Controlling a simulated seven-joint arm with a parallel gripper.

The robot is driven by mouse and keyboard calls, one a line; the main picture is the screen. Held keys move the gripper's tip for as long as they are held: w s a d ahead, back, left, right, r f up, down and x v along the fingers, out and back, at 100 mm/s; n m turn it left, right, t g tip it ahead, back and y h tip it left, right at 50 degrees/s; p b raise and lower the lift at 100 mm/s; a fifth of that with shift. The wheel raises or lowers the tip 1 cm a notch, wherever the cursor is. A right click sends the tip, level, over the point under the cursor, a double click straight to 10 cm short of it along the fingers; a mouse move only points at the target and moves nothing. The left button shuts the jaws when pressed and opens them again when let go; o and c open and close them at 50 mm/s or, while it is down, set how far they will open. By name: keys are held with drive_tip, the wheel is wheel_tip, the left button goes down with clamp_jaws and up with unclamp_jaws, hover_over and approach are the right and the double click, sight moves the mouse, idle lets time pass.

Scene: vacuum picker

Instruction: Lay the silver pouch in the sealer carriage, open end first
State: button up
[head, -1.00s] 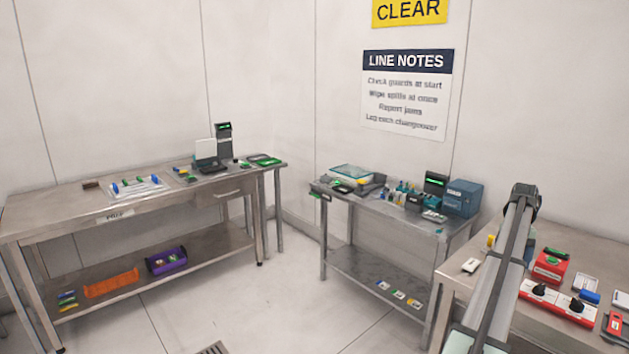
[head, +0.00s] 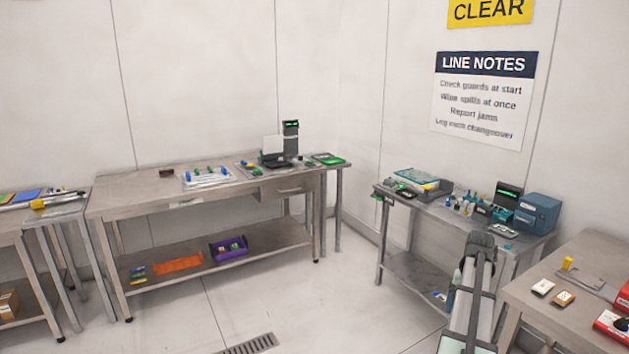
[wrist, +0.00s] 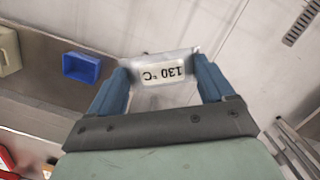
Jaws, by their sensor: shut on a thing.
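My gripper (wrist: 164,82) shows in the wrist view with its two blue fingers shut on a silvery pouch (wrist: 165,56). The pouch spans the gap between the fingertips and carries a pale label reading "130 °C", upside down in the picture. It is held in the air over the pale floor. Which end of the pouch is open cannot be told. In the head view part of my arm shows at lower right, and the pouch cannot be made out there. I cannot identify the sealer carriage in either view.
A long steel bench (head: 130,182) stands at the left, a smaller one (head: 405,196) with a blue box (head: 537,213) at the right. Another worktop (head: 535,312) is at lower right. The middle floor is clear. A blue bin (wrist: 81,67) shows in the wrist view.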

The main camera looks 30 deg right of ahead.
drive_tip(key=w+a+f+n, duration=0.2)
drive_tip(key=w+a+n, duration=0.2)
drive_tip(key=a, duration=1.5)
drive_tip(key=w+a+f+n+h, duration=0.1)
drive_tip(key=w+a+f+n, duration=0.2)
drive_tip(key=w+a, duration=0.6)
drive_tip(key=w+a+f+n, duration=0.3)
drive_tip(key=w+a, duration=0.4)
drive_tip(key=a, duration=2.2)
drive_tip(key=shift+a+n+g+h, duration=0.3)
drive_tip(key=shift+a+n+g, duration=0.1)
drive_tip(key=shift+n, duration=0.5)
